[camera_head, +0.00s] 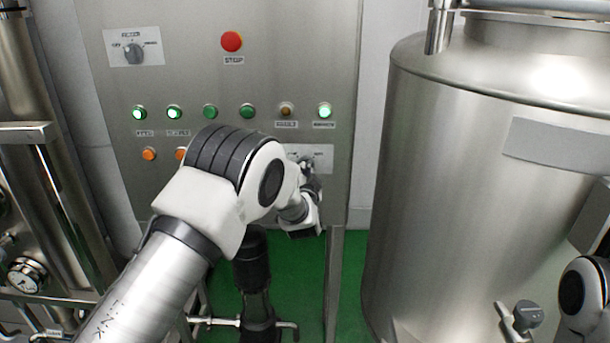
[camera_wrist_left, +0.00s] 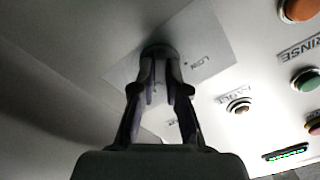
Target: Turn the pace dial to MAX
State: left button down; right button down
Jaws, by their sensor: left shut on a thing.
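The pace dial (camera_wrist_left: 158,52) sits on a pale label plate (camera_wrist_left: 205,45) in the left wrist view. The word LOW reads on that plate; the MAX mark cannot be made out. My left gripper (camera_wrist_left: 162,88) is shut on the dial, one finger on each side of it. In the head view the plate (camera_head: 323,155) shows at the lower right of the steel panel, and my left gripper (camera_head: 307,166) reaches it, largely covering the dial. The dial's pointing direction is hidden. My right gripper is out of view.
The steel panel (camera_head: 290,60) also carries a red STOP button (camera_head: 231,41), another dial (camera_head: 134,53), and rows of green and orange buttons, some lit. A large steel tank (camera_head: 450,180) stands at the right. Green floor (camera_head: 350,260) shows below.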

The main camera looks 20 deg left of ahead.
pick_arm(q)
jog(key=shift+f+m, duration=0.2)
jog(key=shift+m, duration=0.3)
jog(key=c, duration=1.2)
grip_release()
jog(key=shift+r, duration=0.1)
jog(key=v, duration=1.2)
